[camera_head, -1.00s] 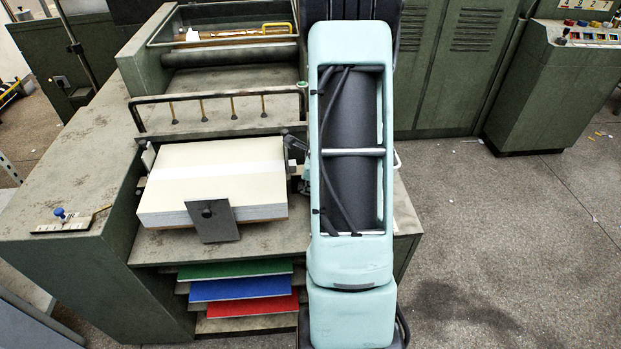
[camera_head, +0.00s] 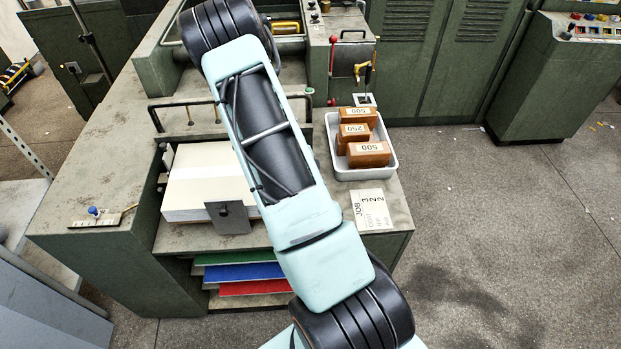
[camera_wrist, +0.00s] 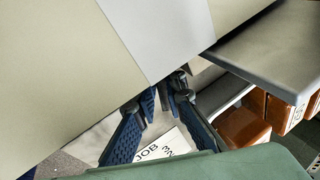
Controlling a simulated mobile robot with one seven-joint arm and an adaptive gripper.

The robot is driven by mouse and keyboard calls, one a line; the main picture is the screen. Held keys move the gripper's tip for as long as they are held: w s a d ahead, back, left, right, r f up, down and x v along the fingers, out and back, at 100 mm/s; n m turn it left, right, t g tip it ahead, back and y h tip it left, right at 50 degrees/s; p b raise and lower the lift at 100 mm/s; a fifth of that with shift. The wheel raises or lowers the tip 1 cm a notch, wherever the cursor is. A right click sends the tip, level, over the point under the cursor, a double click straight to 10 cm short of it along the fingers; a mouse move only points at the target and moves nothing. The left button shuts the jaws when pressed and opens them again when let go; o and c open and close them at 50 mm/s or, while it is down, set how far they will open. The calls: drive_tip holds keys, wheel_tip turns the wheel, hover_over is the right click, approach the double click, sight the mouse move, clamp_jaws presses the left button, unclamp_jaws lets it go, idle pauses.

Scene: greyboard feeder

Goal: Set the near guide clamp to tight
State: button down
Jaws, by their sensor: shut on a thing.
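The near guide clamp (camera_wrist: 184,96) shows in the wrist view as a small dark metal fitting beside the paper stack, partly hidden by my fingers. My gripper (camera_wrist: 165,98), with blue ribbed fingers, is shut on it. I cannot tell the clamp's setting. The paper stack (camera_head: 190,190) with a pale band across its top stands on the feeder, and fills the upper left of the wrist view. In the head view my arm covers the stack's right side, and my gripper and the clamp are hidden.
A white tray (camera_head: 390,168) of brown labelled weights stands right of my arm. A job card (camera_head: 369,208) lies on the feeder's right shelf. A grey upright plate (camera_head: 228,217) stands at the stack's front. Green, blue and red boards (camera_head: 238,288) lie below. Open floor is at right.

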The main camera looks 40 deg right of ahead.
idle(0.4)
drive_tip(key=c, duration=2.3)
unclamp_jaws()
drive_tip(key=shift+o, duration=0.2)
drive_tip(key=shift+r, duration=0.1)
drive_tip(key=v, duration=1.2)
